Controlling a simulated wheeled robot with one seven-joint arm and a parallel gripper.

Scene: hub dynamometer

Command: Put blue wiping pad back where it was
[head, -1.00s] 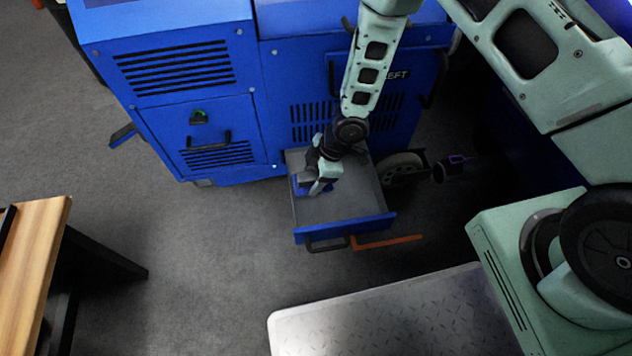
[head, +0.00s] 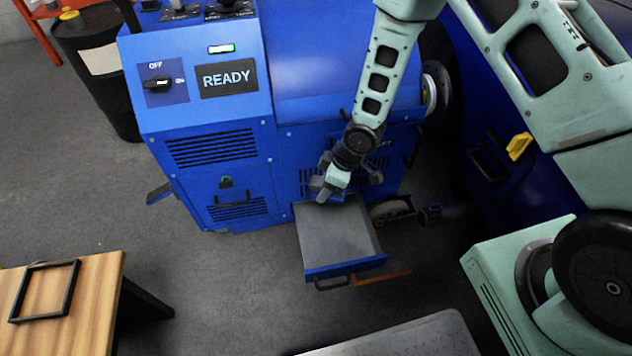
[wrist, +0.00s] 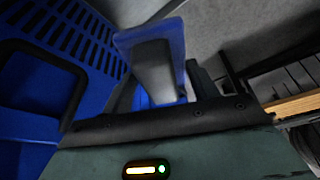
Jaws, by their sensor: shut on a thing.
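The blue wiping pad (wrist: 178,42) shows in the wrist view as a flat blue piece around a grey finger. My gripper (wrist: 165,80) is shut on it. In the head view my gripper (head: 328,188) is above the back part of the open grey drawer (head: 338,238). The pad cannot be made out there, hidden by the gripper or lost against the blue machine. The visible drawer floor is empty.
The blue machine (head: 215,150) stands behind the drawer, its display reading READY. A wooden table (head: 85,300) at lower left carries a thin black square frame (head: 72,290) with bare wood inside. Open grey floor lies between table and drawer. A dark drum (head: 105,75) stands at upper left.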

